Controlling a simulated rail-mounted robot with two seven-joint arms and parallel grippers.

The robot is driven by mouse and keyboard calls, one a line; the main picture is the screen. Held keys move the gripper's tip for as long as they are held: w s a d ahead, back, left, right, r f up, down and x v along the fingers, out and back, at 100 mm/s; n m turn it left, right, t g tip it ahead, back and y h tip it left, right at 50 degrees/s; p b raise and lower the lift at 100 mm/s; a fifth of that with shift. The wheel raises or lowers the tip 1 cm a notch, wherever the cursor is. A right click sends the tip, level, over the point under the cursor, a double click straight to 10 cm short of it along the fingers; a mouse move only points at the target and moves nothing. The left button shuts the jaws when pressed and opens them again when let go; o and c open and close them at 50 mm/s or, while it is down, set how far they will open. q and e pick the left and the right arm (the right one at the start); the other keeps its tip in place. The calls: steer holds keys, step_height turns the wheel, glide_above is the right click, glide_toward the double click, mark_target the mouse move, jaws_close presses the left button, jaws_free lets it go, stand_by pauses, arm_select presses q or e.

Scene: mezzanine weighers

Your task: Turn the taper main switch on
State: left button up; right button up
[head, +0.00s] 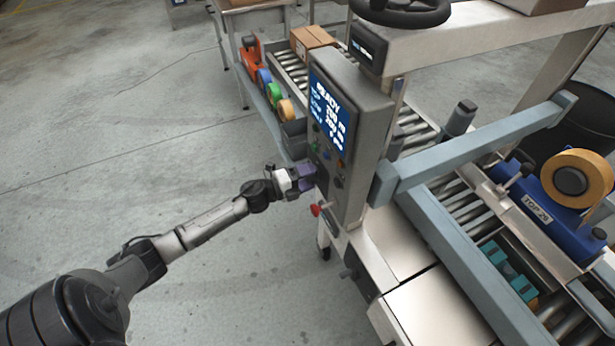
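The taper's grey control box (355,115) stands right of centre. Its lit blue screen (331,112) reads READY at the top. Small buttons and dark knobs (338,182) sit below the screen. My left gripper (308,176) reaches in from the left to the lower part of the panel face. It covers some of that face, and I cannot tell which control is behind it or whether it touches one. Its fingers are too small and dark to tell open from shut. I cannot pick out the main switch for certain. My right gripper is not in view.
A red knob (316,210) sticks out just below my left gripper. Tape rolls (275,95) stand on a side shelf behind the box. A blue-grey beam (480,145) crosses the roller conveyor at right, near a blue tape head (560,205). The floor at left is clear.

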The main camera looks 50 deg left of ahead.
arm_select(q)
steer(key=o, duration=0.4)
steer(key=v, duration=1.3)
steer(key=shift+s+p, duration=0.35)
steer(key=shift+p, duration=0.05)
steer(key=shift+a, duration=0.15)
